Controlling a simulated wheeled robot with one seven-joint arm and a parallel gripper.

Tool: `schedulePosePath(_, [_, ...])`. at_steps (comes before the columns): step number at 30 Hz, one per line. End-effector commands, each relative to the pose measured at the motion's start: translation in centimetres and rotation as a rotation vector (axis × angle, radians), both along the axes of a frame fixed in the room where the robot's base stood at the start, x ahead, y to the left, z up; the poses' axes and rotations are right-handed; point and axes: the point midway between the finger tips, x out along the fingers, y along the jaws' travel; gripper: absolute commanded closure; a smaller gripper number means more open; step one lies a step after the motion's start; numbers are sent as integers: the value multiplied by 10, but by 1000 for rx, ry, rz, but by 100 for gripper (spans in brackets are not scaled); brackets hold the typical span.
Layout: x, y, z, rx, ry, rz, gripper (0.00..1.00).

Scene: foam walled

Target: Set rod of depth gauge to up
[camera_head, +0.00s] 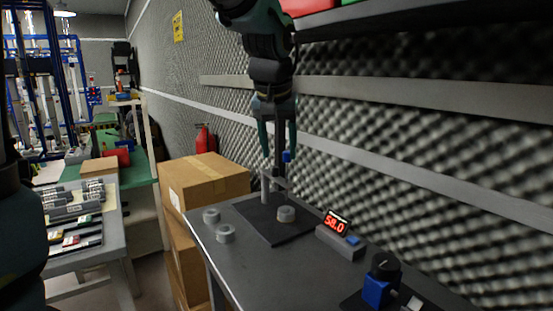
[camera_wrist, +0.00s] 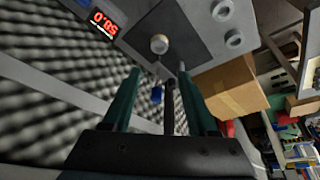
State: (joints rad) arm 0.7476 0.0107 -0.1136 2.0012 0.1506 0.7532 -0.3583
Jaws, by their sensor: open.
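The depth gauge stands on a dark plate (camera_head: 272,222) on the grey table. It has a pale upright post (camera_head: 265,188), a dark vertical rod (camera_head: 278,160) and a small blue part (camera_head: 287,157) beside the rod. My gripper (camera_head: 279,153) points down from above, open, with its green fingers on either side of the rod's upper part. In the wrist view the rod (camera_wrist: 168,105) and the blue part (camera_wrist: 157,94) show between the spread fingers (camera_wrist: 158,75). I cannot tell whether either finger touches the rod. A round grey piece (camera_head: 286,214) lies below the gauge.
A blue device with a black knob (camera_head: 380,281) stands nearer. Two grey rings (camera_head: 225,234) lie left of the plate. A foam wall (camera_head: 430,160) rises close behind; cardboard boxes (camera_head: 203,180) stand left.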

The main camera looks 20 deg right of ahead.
Motion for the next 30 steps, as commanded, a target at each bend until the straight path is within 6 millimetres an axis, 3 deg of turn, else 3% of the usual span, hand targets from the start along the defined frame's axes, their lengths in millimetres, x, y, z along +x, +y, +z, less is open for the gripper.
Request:
schedulePosePath(8, [-22,14,0,0,0,-1,41])
schedulePosePath(24, [-21,18,-2,3,3,6,41])
schedulePosePath(27, [-10,36,-15,14,17,38,41])
schedulePosePath(30, [7,78,-42,37,50,104,41])
